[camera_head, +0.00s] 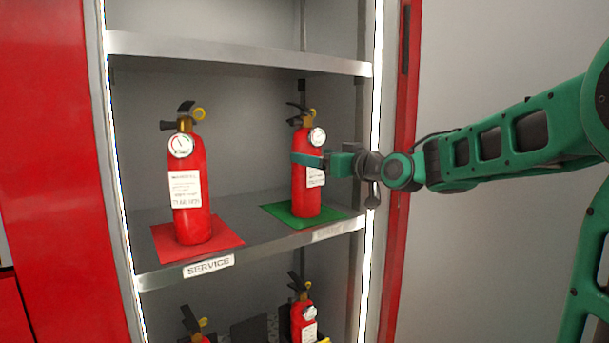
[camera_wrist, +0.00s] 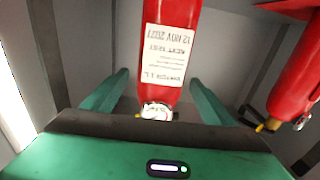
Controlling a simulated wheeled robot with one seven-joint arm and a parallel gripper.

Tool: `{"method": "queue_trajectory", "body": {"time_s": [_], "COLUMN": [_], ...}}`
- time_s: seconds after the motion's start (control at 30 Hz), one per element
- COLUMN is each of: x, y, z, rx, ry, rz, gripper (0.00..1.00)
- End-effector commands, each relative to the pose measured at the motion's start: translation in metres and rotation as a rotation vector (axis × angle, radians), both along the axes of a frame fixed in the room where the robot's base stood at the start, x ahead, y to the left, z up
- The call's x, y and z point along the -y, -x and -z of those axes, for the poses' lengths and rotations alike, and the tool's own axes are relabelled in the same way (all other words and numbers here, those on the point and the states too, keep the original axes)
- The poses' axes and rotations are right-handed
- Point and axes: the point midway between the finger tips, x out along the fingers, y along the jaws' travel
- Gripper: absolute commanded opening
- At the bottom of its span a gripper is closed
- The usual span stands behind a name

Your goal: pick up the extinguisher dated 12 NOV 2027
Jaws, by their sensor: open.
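The red extinguisher (camera_head: 305,200) on the green mat stands upright at the right of the middle shelf. In the wrist view this extinguisher (camera_wrist: 172,100) appears upside down, and its white label reads 12 NOV 2027. My gripper (camera_head: 309,160) is at its upper body, reaching in from the right. In the wrist view my gripper (camera_wrist: 155,95) is open, with one green finger on each side of the extinguisher and gaps visible between them. Its gauge end is partly hidden behind the gripper body. A second red extinguisher (camera_head: 193,217) stands to the left; its date is too blurred to read surely.
The left extinguisher stands on a red mat (camera_head: 164,249). The green mat (camera_head: 332,213) lies on the same shelf (camera_head: 255,255), marked SERVICE. An upper shelf (camera_head: 240,54) is above and bare. More extinguishers (camera_head: 303,320) stand below. The lit cabinet frame is close to my arm.

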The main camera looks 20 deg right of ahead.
Motion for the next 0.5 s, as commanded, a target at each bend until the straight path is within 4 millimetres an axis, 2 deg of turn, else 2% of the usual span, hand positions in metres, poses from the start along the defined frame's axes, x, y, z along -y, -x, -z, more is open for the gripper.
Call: {"method": "queue_trajectory", "body": {"time_s": [0.23,0.5], "x": [-0.015,-0.019], "y": [-0.032,-0.042], "z": [-0.002,-0.002], "rx": [-0.002,-0.001], "ry": [0.001,-0.001], "rz": [-0.002,-0.001], "gripper": [0.79,0.79]}}
